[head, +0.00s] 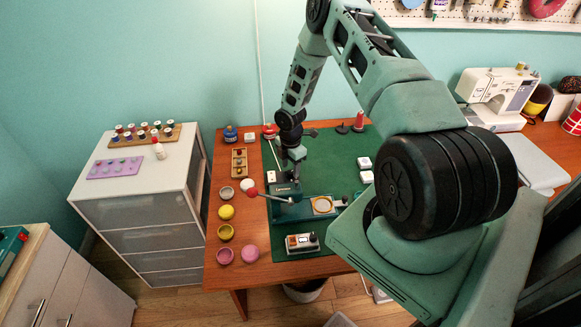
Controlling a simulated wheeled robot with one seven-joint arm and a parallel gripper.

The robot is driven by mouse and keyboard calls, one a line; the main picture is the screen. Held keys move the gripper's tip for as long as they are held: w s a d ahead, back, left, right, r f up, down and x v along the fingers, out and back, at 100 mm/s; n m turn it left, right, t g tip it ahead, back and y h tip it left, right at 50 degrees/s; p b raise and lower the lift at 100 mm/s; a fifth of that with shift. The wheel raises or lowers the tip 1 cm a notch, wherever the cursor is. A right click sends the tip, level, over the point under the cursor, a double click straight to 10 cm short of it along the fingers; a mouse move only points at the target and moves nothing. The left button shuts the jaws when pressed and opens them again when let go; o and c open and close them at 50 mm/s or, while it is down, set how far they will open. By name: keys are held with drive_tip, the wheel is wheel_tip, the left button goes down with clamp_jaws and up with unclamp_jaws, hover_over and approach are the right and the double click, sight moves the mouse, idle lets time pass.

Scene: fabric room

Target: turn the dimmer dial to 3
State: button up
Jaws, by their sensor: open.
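My gripper (295,176) reaches down over the left part of the green mat, just behind a teal machine (290,211) with a red-balled lever. The gripper is open; its fingertips are small and partly lost against the machine. I cannot tell for sure which thing is the dimmer dial. A small white box (271,177) with a dark mark lies on the mat just left of the gripper. A cream and dark box (302,243) with a dark knob-like part stands at the mat's front edge, apart from the gripper. No dial numbers are readable.
The green mat (335,150) covers much of the wooden table (225,265). Colored bowls and balls (227,212) line its left side. White blocks (364,162) and a red spool (359,121) stand toward the right.

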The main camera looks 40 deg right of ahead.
drive_tip(key=shift+f, duration=0.9)
drive_tip(key=c, duration=1)
